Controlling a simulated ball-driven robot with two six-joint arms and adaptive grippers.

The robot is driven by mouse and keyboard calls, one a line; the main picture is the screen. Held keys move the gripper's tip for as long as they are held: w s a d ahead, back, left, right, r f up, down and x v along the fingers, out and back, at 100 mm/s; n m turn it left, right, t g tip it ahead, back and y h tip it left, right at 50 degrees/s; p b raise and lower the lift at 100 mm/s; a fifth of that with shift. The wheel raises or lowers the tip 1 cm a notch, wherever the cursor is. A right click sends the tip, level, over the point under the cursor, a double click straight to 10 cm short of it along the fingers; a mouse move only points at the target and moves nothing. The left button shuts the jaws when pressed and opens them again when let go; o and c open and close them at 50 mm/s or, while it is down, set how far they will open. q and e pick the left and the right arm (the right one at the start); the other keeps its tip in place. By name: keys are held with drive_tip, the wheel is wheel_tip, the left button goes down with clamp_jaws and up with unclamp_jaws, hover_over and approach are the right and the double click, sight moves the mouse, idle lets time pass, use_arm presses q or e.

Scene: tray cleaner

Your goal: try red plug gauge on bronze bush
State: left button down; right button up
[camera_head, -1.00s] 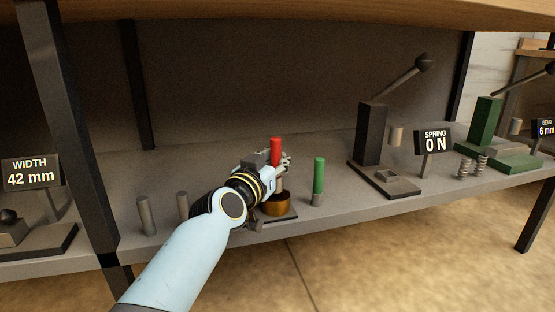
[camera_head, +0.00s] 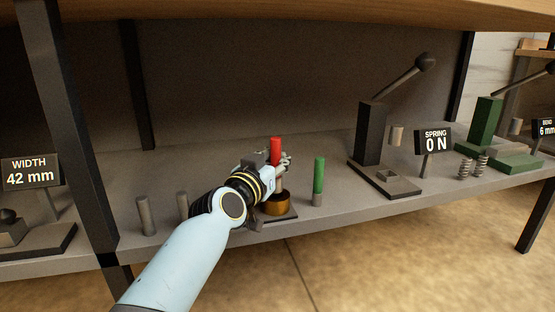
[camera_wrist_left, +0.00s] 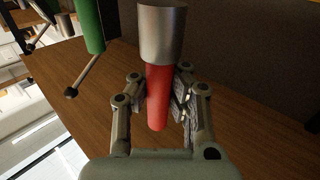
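The red plug gauge (camera_head: 276,149) stands upright, its red handle up and its grey metal end down. My left gripper (camera_head: 281,170) is around the handle; in the left wrist view its pads press on both sides of the red handle (camera_wrist_left: 158,100). The bronze bush (camera_head: 277,208) sits on a small dark base directly below the gauge. The grey end shows just above the bush; whether its tip is inside cannot be told. A green plug gauge (camera_head: 319,178) stands to the right, apart from the bush. My right gripper is not in view.
Two grey pins (camera_head: 146,215) stand left of my left arm. A dark lever press (camera_head: 370,135) and the "SPRING 0 N" sign (camera_head: 433,141) stand to the right. The "WIDTH 42 mm" sign (camera_head: 31,173) is at left. A dark shelf post (camera_head: 68,120) rises left of my arm.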

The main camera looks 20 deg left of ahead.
sight(278, 178)
use_arm(q)
drive_tip(key=shift+f+b, duration=2.35)
drive_tip(key=shift+b, duration=0.1)
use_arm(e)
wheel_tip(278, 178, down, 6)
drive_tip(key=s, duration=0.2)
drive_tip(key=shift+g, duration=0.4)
use_arm(q)
drive_tip(key=c, duration=2)
unclamp_jaws()
drive_tip(key=o, duration=0.6)
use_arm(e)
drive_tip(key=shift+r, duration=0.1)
use_arm(q)
drive_tip(key=s+a, duration=0.1)
drive_tip(key=s, duration=1.1)
drive_tip(key=shift+a, duration=0.15)
